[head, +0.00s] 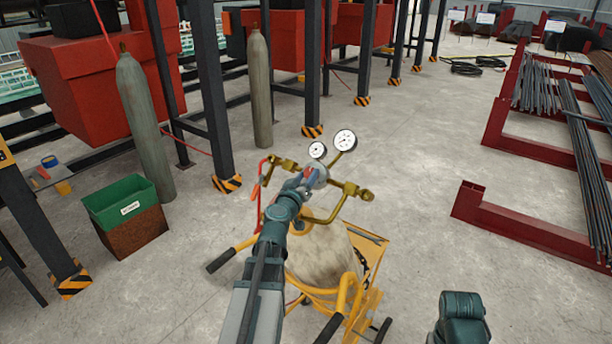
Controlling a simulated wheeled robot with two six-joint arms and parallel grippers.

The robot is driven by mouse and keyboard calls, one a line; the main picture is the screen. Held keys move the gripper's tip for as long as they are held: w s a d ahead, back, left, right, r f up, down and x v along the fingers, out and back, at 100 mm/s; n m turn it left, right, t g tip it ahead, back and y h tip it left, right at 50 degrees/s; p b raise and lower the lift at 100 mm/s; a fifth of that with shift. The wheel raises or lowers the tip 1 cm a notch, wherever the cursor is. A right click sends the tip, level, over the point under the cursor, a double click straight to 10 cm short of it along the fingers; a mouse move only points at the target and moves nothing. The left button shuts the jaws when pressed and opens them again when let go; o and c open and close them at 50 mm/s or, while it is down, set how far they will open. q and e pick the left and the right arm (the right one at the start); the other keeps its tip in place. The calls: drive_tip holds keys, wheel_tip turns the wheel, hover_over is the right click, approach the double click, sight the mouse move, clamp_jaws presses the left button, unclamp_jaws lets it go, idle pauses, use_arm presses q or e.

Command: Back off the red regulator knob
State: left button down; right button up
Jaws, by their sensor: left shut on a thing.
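The brass regulator (346,186) sits on top of a tan gas cylinder (320,257), with two round white gauges (345,140) above it. My left arm reaches up from the bottom middle, and its gripper (308,180) is at the front of the regulator. The gripper is shut on the red knob (309,172). The knob is nearly all hidden by the jaws, with only a small bit of red showing. My right gripper is not in view; only a part of my right arm shows at the bottom right.
The cylinder stands in a yellow cart (372,262) with black-gripped handles. A red hose (262,180) hangs left of the regulator. A green-topped bin (119,205), two grey cylinders (146,130) and dark posts stand left. Red racks (530,222) with steel bars are right, with clear floor between.

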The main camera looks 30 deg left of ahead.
use_arm(q)
drive_tip(key=shift+d+n+g+y+p, duration=0.1)
drive_tip(key=shift+n+g+y+p, duration=0.3)
drive_tip(key=shift+n+y, duration=0.55)
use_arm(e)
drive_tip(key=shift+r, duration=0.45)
use_arm(q)
drive_tip(key=shift+n+h, duration=0.25)
drive_tip(key=shift+c, duration=1.7)
unclamp_jaws()
